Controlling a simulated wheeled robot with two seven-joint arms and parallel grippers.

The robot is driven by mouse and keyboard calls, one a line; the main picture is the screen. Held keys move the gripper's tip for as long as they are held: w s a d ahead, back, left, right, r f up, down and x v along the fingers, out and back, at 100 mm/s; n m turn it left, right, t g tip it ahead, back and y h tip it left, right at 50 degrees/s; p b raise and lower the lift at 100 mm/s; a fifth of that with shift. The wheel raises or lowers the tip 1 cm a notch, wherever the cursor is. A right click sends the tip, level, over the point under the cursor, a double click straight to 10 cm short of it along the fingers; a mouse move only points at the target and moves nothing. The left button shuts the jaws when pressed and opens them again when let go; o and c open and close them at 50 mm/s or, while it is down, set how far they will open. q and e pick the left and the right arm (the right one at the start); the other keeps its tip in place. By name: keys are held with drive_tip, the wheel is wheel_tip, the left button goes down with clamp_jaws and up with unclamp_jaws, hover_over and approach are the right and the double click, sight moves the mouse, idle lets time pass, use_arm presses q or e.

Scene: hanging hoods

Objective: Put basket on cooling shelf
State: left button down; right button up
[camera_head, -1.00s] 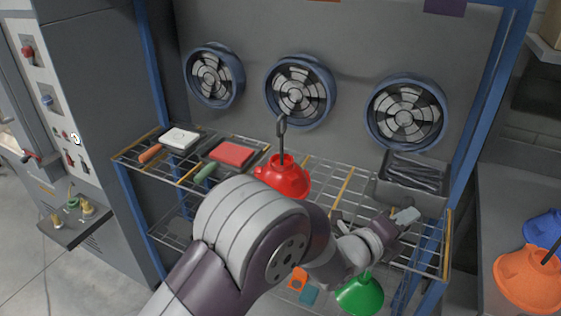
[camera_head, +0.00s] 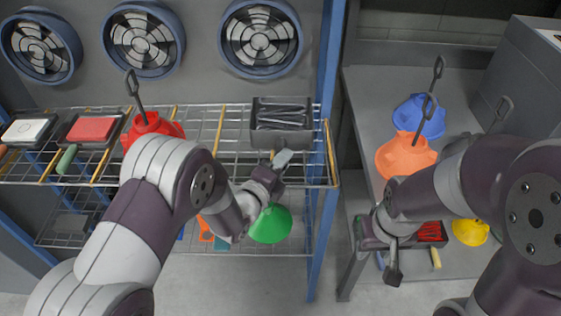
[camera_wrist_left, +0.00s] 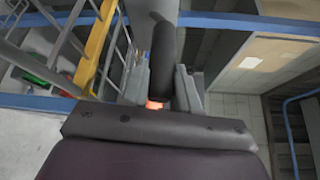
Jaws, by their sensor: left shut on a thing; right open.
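A dark grey basket (camera_head: 282,118) with dark long pieces in it is at the right end of the upper wire shelf (camera_head: 232,150). I cannot tell whether it rests on the wires or hangs just above them. My left gripper (camera_head: 281,159) is at its front side, shut on its black handle, which shows between the fingers in the left wrist view (camera_wrist_left: 162,65). A second basket (camera_head: 432,232) with red pieces is on the right table. My right gripper (camera_head: 372,236) is open left of it; its fingertips are hard to make out.
Trays (camera_head: 92,129) lie on the shelf's left. A blue post (camera_head: 328,130) bounds the right. Blue (camera_head: 418,115) and orange (camera_head: 405,157) hoods, and a grey box (camera_head: 525,85), are at the right table. A green hood (camera_head: 271,224) is below.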

use_arm(q)
drive_tip(key=shift+w, duration=0.15)
drive_tip(key=c, duration=0.8)
unclamp_jaws()
drive_tip(key=shift+c, duration=0.2)
drive_tip(key=shift+s+a, duration=0.1)
drive_tip(key=shift+s, duration=0.1)
drive_tip(key=v, duration=1.2)
drive_tip(key=a+f+n+g+y, duration=0.3)
drive_tip(key=a+n+g+y, duration=0.3)
drive_tip(key=n, duration=0.6)
drive_tip(key=s+a+n+g+y, duration=0.2)
drive_tip(key=s+a+n+g, duration=0.4)
drive_tip(key=s+n, duration=0.5)
drive_tip(key=n+g, duration=0.1)
drive_tip(key=n, duration=0.1)
drive_tip(key=shift+s+r+n+g+b, duration=0.2)
drive_tip(key=shift+r+n+g+b, duration=0.1)
drive_tip(key=shift+n, duration=0.1)
